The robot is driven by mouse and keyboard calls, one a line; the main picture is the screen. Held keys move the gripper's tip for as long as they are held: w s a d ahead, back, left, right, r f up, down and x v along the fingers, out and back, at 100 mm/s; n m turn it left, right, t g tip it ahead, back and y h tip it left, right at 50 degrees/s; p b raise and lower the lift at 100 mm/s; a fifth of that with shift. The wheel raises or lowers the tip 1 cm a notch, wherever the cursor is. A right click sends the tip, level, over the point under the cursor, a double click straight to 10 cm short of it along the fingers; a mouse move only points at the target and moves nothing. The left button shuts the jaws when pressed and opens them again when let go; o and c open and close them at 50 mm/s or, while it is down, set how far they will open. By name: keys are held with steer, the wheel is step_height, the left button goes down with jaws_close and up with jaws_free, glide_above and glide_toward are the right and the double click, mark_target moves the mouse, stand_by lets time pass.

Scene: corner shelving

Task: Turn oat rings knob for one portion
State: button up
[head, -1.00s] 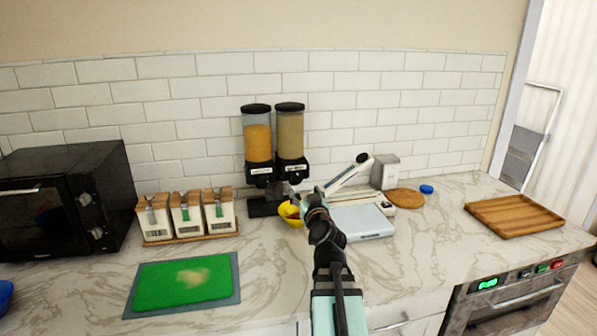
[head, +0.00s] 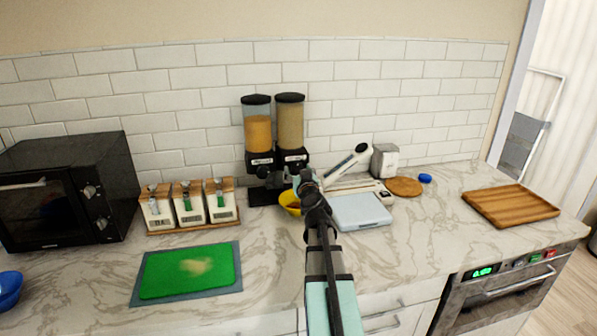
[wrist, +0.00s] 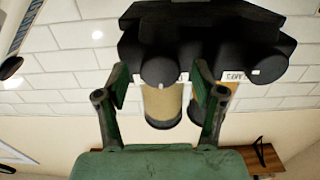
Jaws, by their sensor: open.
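The cereal dispenser (head: 275,158) stands against the tiled wall, with an orange-filled left canister (head: 258,132) and a tan-filled right canister (head: 290,125). The head view labels are too small to read. My gripper (head: 306,178) is in front of the right unit and hides its knob there. The wrist view looks upside down. In it, a round black knob (wrist: 159,71) lies between the open fingers of my gripper (wrist: 160,95), in line with the tan canister (wrist: 163,105). I cannot tell whether the fingers touch it. A label ending in "AKES" (wrist: 232,76) shows beside it.
A yellow bowl (head: 289,202) sits below the dispenser, partly hidden by my arm. A pale scale-like slab (head: 360,211) and a white long-handled device (head: 345,168) stand close on the right. Three lidded containers (head: 188,206) stand left.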

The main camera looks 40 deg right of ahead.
steer(key=c, duration=1.1)
steer(key=shift+c, duration=0.2)
steer(key=shift+m, duration=0.3)
steer(key=m+b, duration=0.1)
steer(key=m, duration=0.6)
steer(key=shift+m+b, duration=0.35)
steer(key=shift+m, duration=0.05)
steer(key=m, duration=0.4)
steer(key=shift+r+m, duration=0.1)
steer(key=shift+m, duration=0.2)
steer(key=m+p, duration=0.1)
steer(key=m, duration=0.3)
steer(key=shift+m, duration=0.4)
